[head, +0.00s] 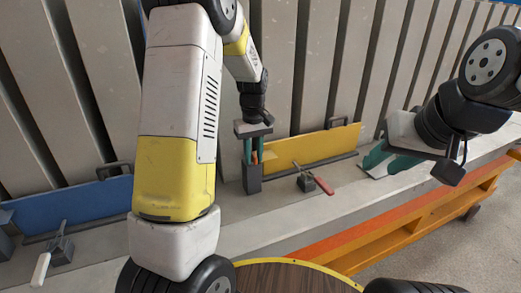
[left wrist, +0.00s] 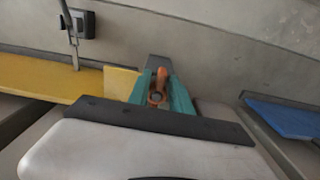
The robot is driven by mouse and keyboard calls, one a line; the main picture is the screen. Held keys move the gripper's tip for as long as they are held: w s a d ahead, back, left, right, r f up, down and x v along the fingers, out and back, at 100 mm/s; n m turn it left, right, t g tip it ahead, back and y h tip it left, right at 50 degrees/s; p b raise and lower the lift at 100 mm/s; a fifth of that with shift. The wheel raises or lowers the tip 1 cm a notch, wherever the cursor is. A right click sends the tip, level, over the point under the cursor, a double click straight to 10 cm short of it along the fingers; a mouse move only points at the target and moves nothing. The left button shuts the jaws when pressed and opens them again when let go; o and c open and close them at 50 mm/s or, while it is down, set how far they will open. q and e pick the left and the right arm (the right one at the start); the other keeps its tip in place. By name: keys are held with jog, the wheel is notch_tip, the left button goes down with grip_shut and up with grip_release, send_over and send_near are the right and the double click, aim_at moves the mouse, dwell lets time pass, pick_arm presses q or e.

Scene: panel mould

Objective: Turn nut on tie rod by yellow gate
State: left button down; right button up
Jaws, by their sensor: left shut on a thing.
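The yellow gate (head: 320,147) stands along the grey ledge in the head view; it also shows at the left of the left wrist view (left wrist: 40,78). An orange nut (left wrist: 157,90) with a round rod end in its middle sits at a dark grey block (head: 252,181) by the gate's left end. My left gripper (head: 253,158) points down over this block, its teal fingers shut on the nut, one on each side. In the head view the fingers mostly hide the nut. My right gripper (head: 388,164) is apart from everything at the right, its teal fingers spread and empty.
A blue gate (head: 75,205) stands farther left, with a white-handled clamp (head: 45,262) before it. A red-handled clamp (head: 314,182) sits in front of the yellow gate. Grey upright panels (head: 270,60) rise behind. An orange bench frame (head: 400,218) runs along the ledge's front.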

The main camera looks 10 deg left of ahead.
pick_arm(q)
jog(key=shift+w+d+n, duration=0.1)
jog(key=shift+n, duration=0.4)
jog(key=n, duration=0.3)
jog(key=shift+w+d+n, duration=0.2)
jog(key=shift+d+n, duration=0.05)
jog(key=shift+n, duration=0.05)
jog(key=n, duration=0.3)
jog(key=shift+w+d, duration=0.1)
jog(key=shift+w, duration=0.25)
jog(key=shift+n, duration=0.3)
jog(key=shift+w+n, duration=0.1)
jog(key=shift+n, duration=0.4)
jog(key=shift+w+n, duration=0.2)
jog(key=shift+n, duration=0.9)
